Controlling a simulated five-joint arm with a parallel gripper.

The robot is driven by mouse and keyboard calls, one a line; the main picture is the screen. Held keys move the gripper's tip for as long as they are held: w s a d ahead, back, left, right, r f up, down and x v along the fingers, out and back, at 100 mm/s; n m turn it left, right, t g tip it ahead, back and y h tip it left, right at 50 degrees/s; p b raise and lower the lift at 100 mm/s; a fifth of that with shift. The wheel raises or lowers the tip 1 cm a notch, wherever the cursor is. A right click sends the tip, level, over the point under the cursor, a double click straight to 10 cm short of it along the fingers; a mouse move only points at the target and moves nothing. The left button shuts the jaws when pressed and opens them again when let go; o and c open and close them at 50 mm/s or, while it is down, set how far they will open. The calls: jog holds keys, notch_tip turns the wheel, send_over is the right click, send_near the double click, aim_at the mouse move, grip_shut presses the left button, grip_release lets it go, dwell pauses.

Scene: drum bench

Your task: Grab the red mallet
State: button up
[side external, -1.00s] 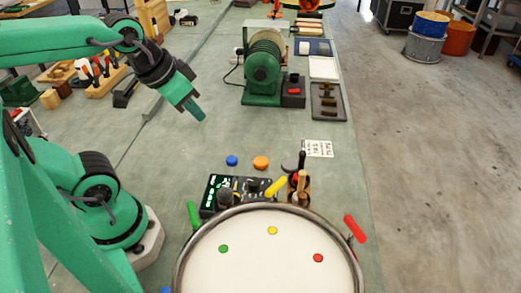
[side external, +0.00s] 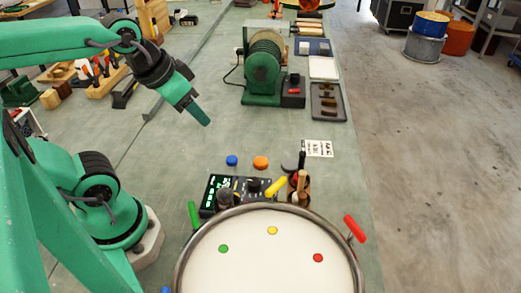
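A red mallet (side external: 354,229) shows at the right rim of the large white drum (side external: 270,262). Its red part slants up and to the left just outside the rim, near the bench's right edge. My gripper (side external: 206,121) hangs above the bench, up and to the left of the drum, well apart from the mallet. Its fingers point down and to the right. From this side I cannot tell whether they are apart or together, and I see nothing held in them.
A yellow handle (side external: 276,187) and a green handle (side external: 193,215) stand at the drum's rim. A black control box (side external: 222,190) and a cup of sticks (side external: 299,187) sit behind the drum. A green grinder-like machine (side external: 263,72) stands further back. The bench's middle is clear.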

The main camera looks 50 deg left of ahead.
jog(key=shift+w, duration=0.1)
jog(key=m+g, duration=0.2)
jog(key=g, duration=0.4)
send_over(301, 165)
jog(key=f, duration=1.2)
jog(key=shift+w+a, duration=0.15)
jog(key=shift+w, duration=0.05)
jog(key=shift+w+f, duration=0.1)
jog(key=shift+f, duration=3.95)
